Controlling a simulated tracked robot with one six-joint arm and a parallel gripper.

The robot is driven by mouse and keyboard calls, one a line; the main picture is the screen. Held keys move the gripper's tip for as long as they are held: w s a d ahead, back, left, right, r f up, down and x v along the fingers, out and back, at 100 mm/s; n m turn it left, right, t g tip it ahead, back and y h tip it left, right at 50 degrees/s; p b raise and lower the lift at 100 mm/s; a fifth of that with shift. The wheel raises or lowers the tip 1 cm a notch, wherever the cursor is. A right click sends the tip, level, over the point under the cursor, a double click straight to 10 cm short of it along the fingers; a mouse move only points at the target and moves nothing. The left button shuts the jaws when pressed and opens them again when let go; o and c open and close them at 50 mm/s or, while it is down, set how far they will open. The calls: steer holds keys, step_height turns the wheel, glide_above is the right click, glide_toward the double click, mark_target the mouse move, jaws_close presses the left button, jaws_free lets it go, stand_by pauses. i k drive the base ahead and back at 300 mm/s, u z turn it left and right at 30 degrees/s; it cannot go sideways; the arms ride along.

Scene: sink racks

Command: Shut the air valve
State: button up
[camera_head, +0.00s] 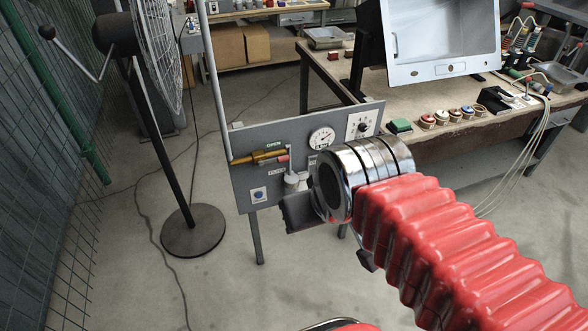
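A grey panel (241,142) on legs stands in the middle. A brass valve body with pipe (262,157) runs across its left part, with a small red part (283,158) at its right end, probably the valve handle. Whether the valve is open or shut is too small to read. A pale vertical fitting (293,182) sits just below the red part. My arm comes in from the lower right, its steel wrist rings in front of the panel's lower right. My gripper (299,212) shows only as a dark block below the fitting. Its fingers are not clearly visible.
The panel also carries a round gauge (321,138), a knob plate (361,126) and a blue button (258,195). A stand fan (193,230) is at left by a mesh fence. Floor between fan and panel is clear.

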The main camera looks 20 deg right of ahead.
mark_target(285, 158)
steer(key=k, duration=0.45)
steer(key=u, duration=0.55)
steer(key=i, duration=1.85)
steer(key=z, duration=0.6)
